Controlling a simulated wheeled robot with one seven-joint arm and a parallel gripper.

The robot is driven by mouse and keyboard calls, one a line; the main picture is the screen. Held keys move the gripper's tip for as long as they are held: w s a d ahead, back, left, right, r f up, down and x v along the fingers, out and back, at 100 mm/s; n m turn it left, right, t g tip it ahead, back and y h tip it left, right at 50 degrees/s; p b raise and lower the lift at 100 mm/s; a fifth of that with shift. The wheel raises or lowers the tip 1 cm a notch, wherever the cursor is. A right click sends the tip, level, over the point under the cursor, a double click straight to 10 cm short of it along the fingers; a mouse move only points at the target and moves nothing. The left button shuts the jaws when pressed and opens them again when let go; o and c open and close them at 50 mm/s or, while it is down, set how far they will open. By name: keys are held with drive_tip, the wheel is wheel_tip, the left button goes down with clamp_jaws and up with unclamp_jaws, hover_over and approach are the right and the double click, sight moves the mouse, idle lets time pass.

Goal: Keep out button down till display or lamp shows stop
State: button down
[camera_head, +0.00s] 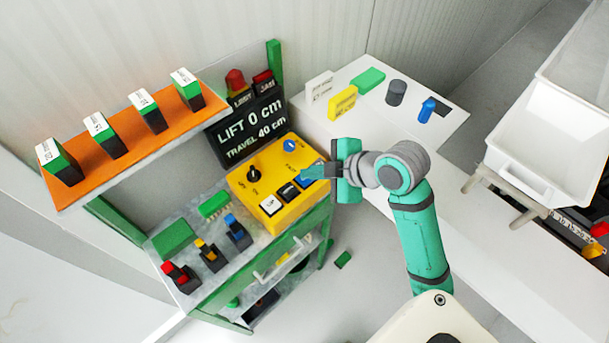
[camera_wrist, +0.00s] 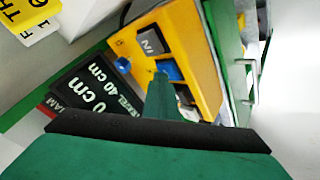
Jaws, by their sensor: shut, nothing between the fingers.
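The yellow control box (camera_head: 243,187) carries a row of buttons, a black knob (camera_head: 254,174) and a small blue knob (camera_head: 289,145). My gripper (camera_head: 303,178) is shut, its tip at the blue button in that row. In the wrist view the shut gripper (camera_wrist: 159,80) overlaps the edge of the blue button (camera_wrist: 168,69), next to a grey IN button (camera_wrist: 150,40). The blue button's label is hidden, and I cannot tell whether it is pressed. The black display (camera_head: 250,128) reads LIFT 0 cm, TRAVEL 40 cm. Red LIMIT (camera_head: 235,80) and JAM (camera_head: 262,76) lamps sit above; neither clearly glows.
The box stands on a green-framed bench (camera_head: 255,245) with several coloured switches at its left. An orange shelf (camera_head: 130,148) with labelled blocks is at the upper left. A white table (camera_head: 420,115) with small blocks lies behind my arm. A white bin (camera_head: 550,150) is at the right.

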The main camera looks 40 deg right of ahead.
sight(307, 180)
drive_tip(key=shift+r, duration=0.1)
drive_tip(key=shift+w+a+r, duration=0.15)
drive_tip(key=shift+r, duration=0.7)
drive_tip(key=shift+w, duration=0.1)
drive_tip(key=shift+r, duration=0.1)
wheel_tip(307, 180, up, 2)
drive_tip(key=shift+w+a, duration=0.1)
drive_tip(key=shift+s+r, duration=0.15)
drive_tip(key=shift+r, duration=0.55)
drive_tip(key=shift+s+r, duration=0.1)
drive_tip(key=shift+r, duration=0.6)
drive_tip(key=shift+w, duration=0.1)
